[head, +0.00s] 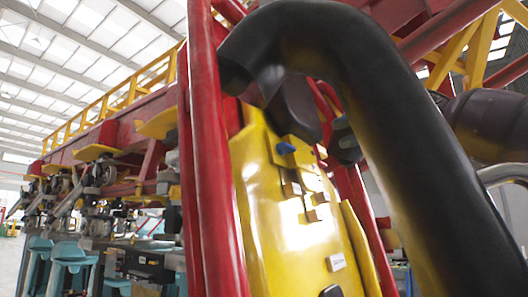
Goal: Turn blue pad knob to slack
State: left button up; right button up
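My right gripper (322,127) appears as two dark, blunt pieces just above and right of the knob. They stand apart with a gap between them, and nothing shows in the gap. The left piece is close above the knob in the picture; I cannot tell whether it touches. The knob's setting is too small to read. My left gripper is not in view.
A thick black curved tube (405,130) arches over the right side. Red posts (208,150) stand close on the left of the yellow panel. Machinery (95,185) and teal stools (70,262) line the left background. A dark cylinder (485,125) is at the right edge.

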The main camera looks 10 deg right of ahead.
aim_at(292, 146)
jog(key=p+x, duration=0.1)
jog(key=x, duration=0.9)
jog(key=shift+w+a+p, duration=0.1)
jog(key=shift+a+p, duration=0.15)
jog(key=shift+p, duration=0.05)
grip_shut()
